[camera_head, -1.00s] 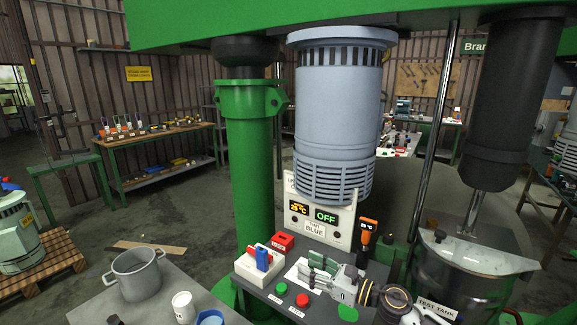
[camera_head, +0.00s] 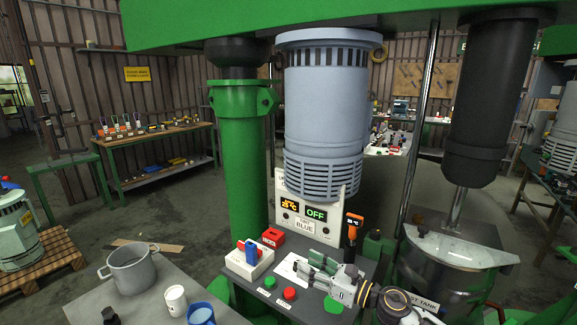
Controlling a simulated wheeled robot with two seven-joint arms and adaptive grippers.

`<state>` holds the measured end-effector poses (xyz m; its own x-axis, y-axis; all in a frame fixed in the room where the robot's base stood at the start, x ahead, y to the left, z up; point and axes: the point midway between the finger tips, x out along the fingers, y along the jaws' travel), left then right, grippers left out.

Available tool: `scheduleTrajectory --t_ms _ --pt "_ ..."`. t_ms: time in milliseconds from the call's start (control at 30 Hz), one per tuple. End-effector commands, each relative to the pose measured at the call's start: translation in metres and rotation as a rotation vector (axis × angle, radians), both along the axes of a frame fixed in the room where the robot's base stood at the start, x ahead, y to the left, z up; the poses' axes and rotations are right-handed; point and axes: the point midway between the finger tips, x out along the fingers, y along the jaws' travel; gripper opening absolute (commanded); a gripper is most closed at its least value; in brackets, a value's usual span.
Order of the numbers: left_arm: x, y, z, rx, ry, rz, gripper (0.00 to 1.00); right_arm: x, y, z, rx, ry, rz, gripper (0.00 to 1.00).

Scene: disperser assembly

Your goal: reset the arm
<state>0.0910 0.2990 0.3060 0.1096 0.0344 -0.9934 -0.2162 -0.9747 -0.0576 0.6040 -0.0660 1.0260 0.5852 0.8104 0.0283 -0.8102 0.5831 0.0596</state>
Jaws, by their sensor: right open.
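My right gripper (camera_head: 313,272) reaches in from the lower right, over the control panel. Its jaws are open and I see nothing held between them. The right forearm runs back to the bottom right, in front of the test tank (camera_head: 450,260). The control panel (camera_head: 262,304) carries a green and a red button (camera_head: 289,294) just left of the gripper, a white block with a blue lever (camera_head: 251,252), and a red block (camera_head: 273,237). A display (camera_head: 303,215) behind reads OFF. My left gripper is out of view.
A grey pot (camera_head: 131,272), a white cup (camera_head: 175,300) and a blue mug (camera_head: 201,314) stand on the table at lower left. A green column (camera_head: 242,170) and a large blue-grey motor (camera_head: 324,110) rise behind the panel. An orange-topped tool (camera_head: 353,228) stands right of the display.

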Motion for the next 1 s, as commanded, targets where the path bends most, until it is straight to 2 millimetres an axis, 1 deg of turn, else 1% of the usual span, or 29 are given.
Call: scheduleTrajectory --t_ms 267,467,567,667,800,1000 --pt "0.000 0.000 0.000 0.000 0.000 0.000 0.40 0.001 0.001 0.008 0.110 0.067 -0.054 0.44" --pt "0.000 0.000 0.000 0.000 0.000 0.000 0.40 0.002 -0.002 0.015 0.241 0.152 -0.119 0.44" --pt "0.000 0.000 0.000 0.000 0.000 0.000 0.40 0.004 -0.006 0.019 0.334 0.214 -0.167 0.44" --pt "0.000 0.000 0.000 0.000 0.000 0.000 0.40 0.004 -0.012 0.022 0.458 0.298 -0.229 0.44" --pt "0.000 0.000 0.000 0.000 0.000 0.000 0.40 0.005 -0.028 0.021 0.651 0.435 -0.330 0.44" --pt "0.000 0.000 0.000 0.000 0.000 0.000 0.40 0.001 -0.054 0.008 0.923 0.632 -0.478 0.44"
